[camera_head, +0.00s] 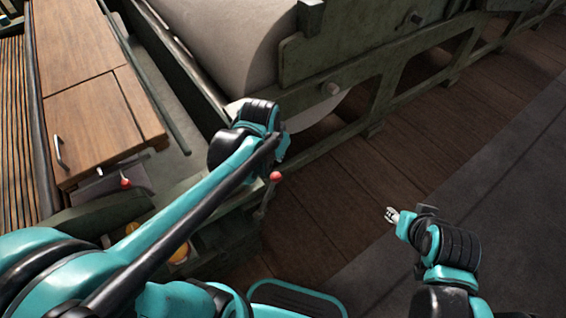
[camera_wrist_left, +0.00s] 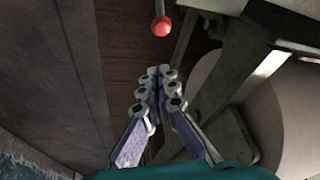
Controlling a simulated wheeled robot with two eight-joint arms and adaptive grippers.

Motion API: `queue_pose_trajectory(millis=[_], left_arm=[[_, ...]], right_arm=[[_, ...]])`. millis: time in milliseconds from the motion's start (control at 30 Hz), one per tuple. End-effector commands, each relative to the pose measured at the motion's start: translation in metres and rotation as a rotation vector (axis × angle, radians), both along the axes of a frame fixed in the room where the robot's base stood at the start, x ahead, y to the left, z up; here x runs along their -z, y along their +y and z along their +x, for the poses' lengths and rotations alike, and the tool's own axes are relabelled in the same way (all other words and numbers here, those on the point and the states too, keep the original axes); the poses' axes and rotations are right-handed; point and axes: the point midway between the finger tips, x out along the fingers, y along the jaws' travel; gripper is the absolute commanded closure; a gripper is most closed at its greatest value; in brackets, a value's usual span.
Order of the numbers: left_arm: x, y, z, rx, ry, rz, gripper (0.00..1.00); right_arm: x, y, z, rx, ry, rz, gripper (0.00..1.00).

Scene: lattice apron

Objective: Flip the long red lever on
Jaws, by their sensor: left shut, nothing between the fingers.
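A lever with a red ball knob (camera_head: 276,177) stands at the side of the machine frame in the head view, its dark stem running down from the ball. The red ball (camera_wrist_left: 161,26) and part of its stem also show at the top of the left wrist view. My left gripper (camera_wrist_left: 160,78) is shut and empty, its fingertips together, a short way from the ball and apart from it. In the head view its fingers are hidden behind my left wrist. My right gripper (camera_head: 392,215) is over the floor at the right, away from the lever; its finger opening is too small to judge.
A second, shorter red knob (camera_head: 126,183) sits by the wooden cabinet (camera_head: 95,125) at the left. A large pale roller (camera_head: 225,45) and green metal frame (camera_head: 345,80) stand behind my left wrist. Open wooden floor (camera_head: 320,210) lies to the right.

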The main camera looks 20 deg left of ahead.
Motion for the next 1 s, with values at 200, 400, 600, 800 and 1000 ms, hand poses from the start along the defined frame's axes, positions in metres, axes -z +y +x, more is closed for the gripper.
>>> queue_pose_trajectory(millis=[200,400,600,800,1000], left_arm=[[0.026,-0.009,0.053,0.128,0.126,0.030,1.00],[0.052,-0.013,0.072,0.194,0.188,0.040,1.00],[0.060,-0.014,0.075,0.210,0.203,0.043,1.00],[0.060,-0.014,0.075,0.209,0.202,0.042,1.00],[0.072,-0.014,0.076,0.208,0.202,0.043,1.00]], right_arm=[[-0.029,0.000,0.000,0.000,0.000,0.000,0.60],[-0.038,0.000,0.000,0.000,0.000,0.000,0.60],[-0.039,0.000,0.000,0.000,0.000,0.000,0.60],[-0.039,0.000,0.000,0.000,0.000,0.000,0.60],[-0.033,0.000,0.000,0.000,0.000,0.000,0.60]])
